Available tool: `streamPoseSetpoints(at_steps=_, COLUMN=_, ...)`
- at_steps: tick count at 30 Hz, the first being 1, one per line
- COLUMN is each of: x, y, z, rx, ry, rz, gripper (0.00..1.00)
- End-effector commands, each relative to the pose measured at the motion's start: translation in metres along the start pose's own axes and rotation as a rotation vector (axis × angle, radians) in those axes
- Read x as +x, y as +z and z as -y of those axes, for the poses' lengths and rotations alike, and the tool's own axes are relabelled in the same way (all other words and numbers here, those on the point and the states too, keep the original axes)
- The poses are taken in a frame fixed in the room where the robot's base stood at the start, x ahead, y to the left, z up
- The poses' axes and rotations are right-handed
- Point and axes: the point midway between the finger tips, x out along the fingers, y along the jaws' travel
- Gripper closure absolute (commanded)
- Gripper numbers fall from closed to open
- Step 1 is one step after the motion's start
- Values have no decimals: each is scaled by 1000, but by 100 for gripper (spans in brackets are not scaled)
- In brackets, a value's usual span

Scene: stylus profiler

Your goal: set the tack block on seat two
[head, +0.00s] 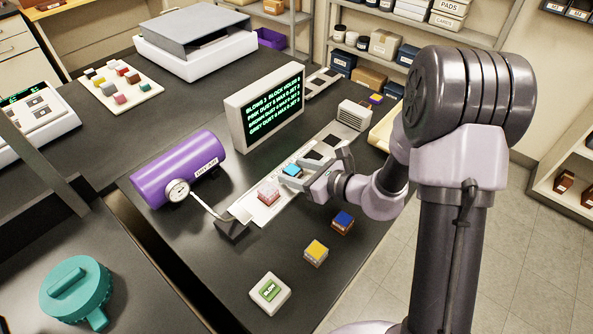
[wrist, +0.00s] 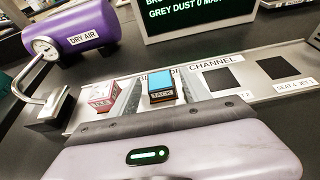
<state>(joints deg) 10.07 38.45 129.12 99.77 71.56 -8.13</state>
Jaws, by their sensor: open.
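The tack block (wrist: 161,87), black-sided with a blue top and a TACK label, stands upright on the pale channel strip (wrist: 130,67); its blue top also shows in the head view (head: 292,170). My gripper (head: 318,172) is open at the strip, and in the wrist view its fingers (wrist: 162,95) stand on either side of the tack block. Whether they touch it cannot be told. Right of the block, a dark square seat (wrist: 223,79) is empty; its partly hidden label ends in 2. Another empty dark seat (wrist: 279,68) lies farther right.
A pink-topped block (wrist: 102,92) stands just left of the tack block. A purple dry-air tank (head: 180,168) with a nozzle (head: 232,225) is at the strip's left end. A monitor (head: 265,105) stands behind. Yellow-topped (head: 316,252) and blue-topped (head: 342,220) blocks and a green button (head: 270,292) are in front.

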Motion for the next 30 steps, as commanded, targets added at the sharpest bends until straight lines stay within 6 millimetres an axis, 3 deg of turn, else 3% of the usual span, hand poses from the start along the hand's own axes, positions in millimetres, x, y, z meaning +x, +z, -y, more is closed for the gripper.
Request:
streamPoseSetpoints(at_steps=6, x=-4, y=0, z=0, rx=0, ry=-1, rz=0, gripper=45)
streamPoseSetpoints(at_steps=21, x=-68, y=1, z=0, rx=1, ry=-1, rz=0, gripper=45)
streamPoseSetpoints(at_steps=30, x=-70, y=0, z=0, rx=0, ry=0, rz=0, gripper=45)
